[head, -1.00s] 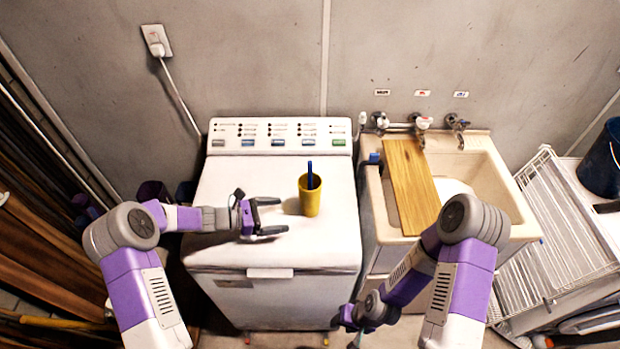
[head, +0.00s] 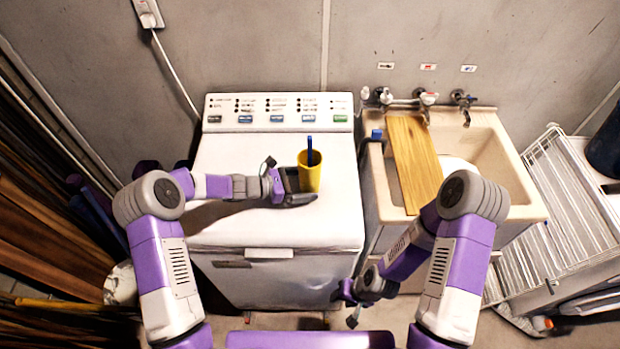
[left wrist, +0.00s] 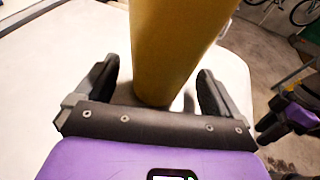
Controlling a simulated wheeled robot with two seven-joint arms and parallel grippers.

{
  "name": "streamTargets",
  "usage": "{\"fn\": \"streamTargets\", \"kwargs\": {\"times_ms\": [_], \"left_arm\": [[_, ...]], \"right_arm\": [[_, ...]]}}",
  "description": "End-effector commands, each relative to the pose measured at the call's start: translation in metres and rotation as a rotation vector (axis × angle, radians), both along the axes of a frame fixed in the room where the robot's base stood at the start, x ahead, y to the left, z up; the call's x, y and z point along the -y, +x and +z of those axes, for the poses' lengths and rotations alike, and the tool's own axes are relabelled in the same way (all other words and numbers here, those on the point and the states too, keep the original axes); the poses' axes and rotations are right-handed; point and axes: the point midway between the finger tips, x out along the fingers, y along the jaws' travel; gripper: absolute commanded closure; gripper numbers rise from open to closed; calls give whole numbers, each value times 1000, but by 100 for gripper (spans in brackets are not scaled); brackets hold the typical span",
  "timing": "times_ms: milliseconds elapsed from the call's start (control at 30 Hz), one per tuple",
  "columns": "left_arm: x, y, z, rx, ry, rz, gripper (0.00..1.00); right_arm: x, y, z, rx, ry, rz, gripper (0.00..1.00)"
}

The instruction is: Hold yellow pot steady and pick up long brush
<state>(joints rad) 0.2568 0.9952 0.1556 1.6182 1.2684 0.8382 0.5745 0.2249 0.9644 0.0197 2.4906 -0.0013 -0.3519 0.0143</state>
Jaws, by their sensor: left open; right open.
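The yellow pot (head: 310,176) stands upright on the white washing machine's top. The long brush (head: 309,148) stands in it, with only its blue handle showing above the rim. My left gripper (head: 296,183) is open at the pot's left side. In the left wrist view, the pot (left wrist: 170,55) stands between the two open fingers (left wrist: 155,90), with a gap on each side. My right gripper (head: 350,301) hangs low in front of the machine's right side, below the top, and holds nothing that I can see.
The washing machine (head: 240,225) has a control panel at its back. A sink (head: 515,180) with a wooden board (head: 412,160) across it stands to the right. A white wire rack (head: 570,190) is at the far right. The machine's top is otherwise clear.

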Motion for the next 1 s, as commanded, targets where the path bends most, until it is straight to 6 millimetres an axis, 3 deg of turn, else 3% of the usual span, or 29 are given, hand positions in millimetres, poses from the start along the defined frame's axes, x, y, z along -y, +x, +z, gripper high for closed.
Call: {"fn": "streamTargets", "kwargs": {"times_ms": [467,767,1000], "left_arm": [[10,3,-3,0,0,0,3],[9,3,-3,0,0,0,49],[9,3,-3,0,0,0,50]], "right_arm": [[0,0,-4,0,0,0,57],[0,0,-5,0,0,0,57],[0,0,-5,0,0,0,57]]}}
